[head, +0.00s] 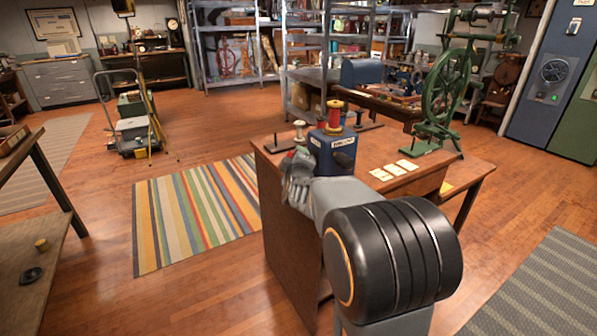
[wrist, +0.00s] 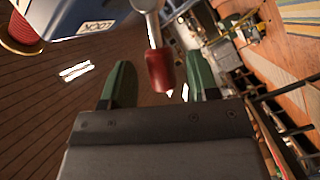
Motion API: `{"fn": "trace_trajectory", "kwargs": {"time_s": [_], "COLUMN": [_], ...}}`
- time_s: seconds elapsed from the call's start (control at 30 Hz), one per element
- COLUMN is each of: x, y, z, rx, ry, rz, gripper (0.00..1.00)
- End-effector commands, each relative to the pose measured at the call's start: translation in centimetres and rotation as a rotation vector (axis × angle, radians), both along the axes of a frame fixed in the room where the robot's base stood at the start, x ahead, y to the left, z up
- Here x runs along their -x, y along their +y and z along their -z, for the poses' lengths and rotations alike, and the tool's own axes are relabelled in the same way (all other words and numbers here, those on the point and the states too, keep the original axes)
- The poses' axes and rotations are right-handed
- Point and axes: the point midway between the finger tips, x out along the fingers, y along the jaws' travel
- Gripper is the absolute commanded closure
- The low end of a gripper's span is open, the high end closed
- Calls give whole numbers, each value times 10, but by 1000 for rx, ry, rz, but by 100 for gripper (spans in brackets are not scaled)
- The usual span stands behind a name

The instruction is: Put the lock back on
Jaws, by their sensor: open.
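In the wrist view, the box's label (wrist: 97,26) reads LOCK. A lever with a red grip (wrist: 158,70) on a metal rod is beside the box. My gripper (wrist: 162,85) is open, with one green finger on each side of the red grip and visible gaps between. In the head view, my gripper (head: 297,160) is at the box's left side, partly hidden by my wrist.
White cards (head: 393,170) lie on the table right of the box. A green wheeled machine (head: 443,95) stands at the table's far right. A striped rug (head: 195,212) lies on the open floor to the left.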

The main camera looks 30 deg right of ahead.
Motion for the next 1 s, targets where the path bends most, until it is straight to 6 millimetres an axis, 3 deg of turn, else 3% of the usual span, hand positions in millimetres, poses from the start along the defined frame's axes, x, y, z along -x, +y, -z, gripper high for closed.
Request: {"fn": "trace_trajectory", "kwargs": {"time_s": [0.3, 0.5, 0.7, 1.0], "x": [60, 87, 100, 103], "y": [29, 42, 48, 49], "z": [-7, -9, -8, -8], "rx": [1, 0, 0, 0], "ry": [-3, -2, -2, -1], "rz": [-2, -1, 0, 1], "gripper": [45, 45, 45, 45]}}
